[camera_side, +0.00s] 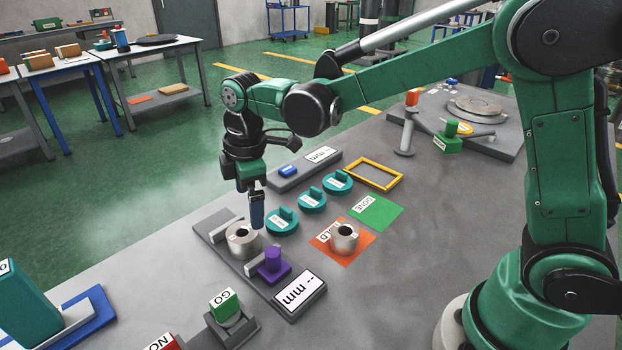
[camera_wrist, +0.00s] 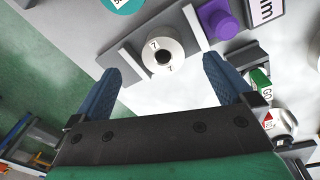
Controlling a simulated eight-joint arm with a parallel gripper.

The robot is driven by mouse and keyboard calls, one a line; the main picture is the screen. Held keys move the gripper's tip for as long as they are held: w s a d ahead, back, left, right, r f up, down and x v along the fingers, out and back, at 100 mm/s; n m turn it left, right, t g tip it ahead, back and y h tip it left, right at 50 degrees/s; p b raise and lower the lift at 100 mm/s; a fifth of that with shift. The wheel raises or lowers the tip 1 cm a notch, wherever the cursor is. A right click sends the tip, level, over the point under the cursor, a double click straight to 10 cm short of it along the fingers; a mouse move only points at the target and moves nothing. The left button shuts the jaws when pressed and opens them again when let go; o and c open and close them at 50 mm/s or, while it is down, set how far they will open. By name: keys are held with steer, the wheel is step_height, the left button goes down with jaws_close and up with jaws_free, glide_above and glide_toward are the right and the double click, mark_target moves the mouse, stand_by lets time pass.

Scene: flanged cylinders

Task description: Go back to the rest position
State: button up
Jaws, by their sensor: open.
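My gripper (camera_side: 257,222) points down beside and just above a metal flanged cylinder (camera_side: 243,241) in the side view. In the wrist view, my gripper (camera_wrist: 160,75) shows two blue fingers spread wide with nothing held. The same cylinder (camera_wrist: 165,59), marked 7, lies beyond the fingertips, between grey blocks of the measuring fixture (camera_side: 211,226). Whether a finger touches it I cannot tell. A second flanged cylinder (camera_side: 344,240) stands on the orange mat (camera_side: 324,250), apart from my gripper.
A purple block (camera_side: 272,263) and a display (camera_side: 300,290) sit by the fixture. A green mat (camera_side: 377,212), yellow frame (camera_side: 374,174) and green GO block (camera_side: 225,304) lie around.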

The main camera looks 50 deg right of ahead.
steer(key=s+d+r+m+t, duration=0.4)
steer(key=s+d+m+t, duration=0.2)
steer(key=s+m, duration=0.5)
steer(key=d+m, duration=0.2)
steer(key=shift+d+m, duration=0.2)
steer(key=shift+m, duration=0.1)
